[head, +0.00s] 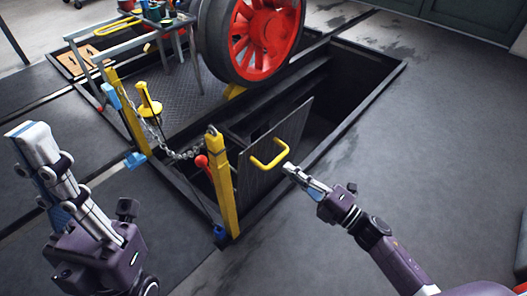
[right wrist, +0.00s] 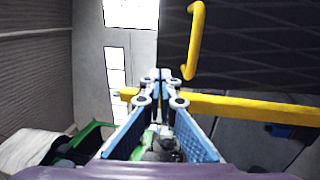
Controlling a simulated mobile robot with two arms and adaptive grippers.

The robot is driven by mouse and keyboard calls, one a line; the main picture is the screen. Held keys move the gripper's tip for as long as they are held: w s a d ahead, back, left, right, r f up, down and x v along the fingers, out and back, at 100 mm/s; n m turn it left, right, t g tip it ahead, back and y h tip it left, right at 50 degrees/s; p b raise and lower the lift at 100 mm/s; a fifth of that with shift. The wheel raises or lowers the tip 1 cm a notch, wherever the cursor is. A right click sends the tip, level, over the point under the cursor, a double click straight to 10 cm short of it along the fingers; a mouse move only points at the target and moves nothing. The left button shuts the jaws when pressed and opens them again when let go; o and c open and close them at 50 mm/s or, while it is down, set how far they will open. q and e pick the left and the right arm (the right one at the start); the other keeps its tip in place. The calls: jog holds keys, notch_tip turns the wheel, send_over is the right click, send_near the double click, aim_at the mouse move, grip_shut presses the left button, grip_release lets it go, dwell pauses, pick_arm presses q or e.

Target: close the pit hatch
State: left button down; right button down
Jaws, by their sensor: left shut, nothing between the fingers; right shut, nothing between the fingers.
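The pit hatch (head: 283,132) is a dark panel with a yellow handle (head: 268,163). It stands raised and tilted at the near end of the open pit (head: 350,90). My right gripper (head: 289,169) is shut and empty, with its tips close to the handle's right end; I cannot tell whether they touch. In the right wrist view the handle (right wrist: 197,40) is above and right of the shut fingertips (right wrist: 163,75), and the dark hatch (right wrist: 255,50) fills the upper right. My left gripper (head: 30,132) is shut and empty over the floor at the left, far from the hatch.
Yellow posts (head: 222,184) with a chain (head: 178,153) stand at the pit's near left corner, beside the hatch. A red wheel (head: 257,35) stands over the pit. A tool cart (head: 88,33) is at the upper left. The floor right of the pit is clear.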

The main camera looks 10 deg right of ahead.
aim_at(256, 144)
jog(key=b+x, duration=0.2)
jog(key=x, duration=0.8)
jog(key=shift+w, duration=0.1)
jog(key=shift+r, duration=0.1)
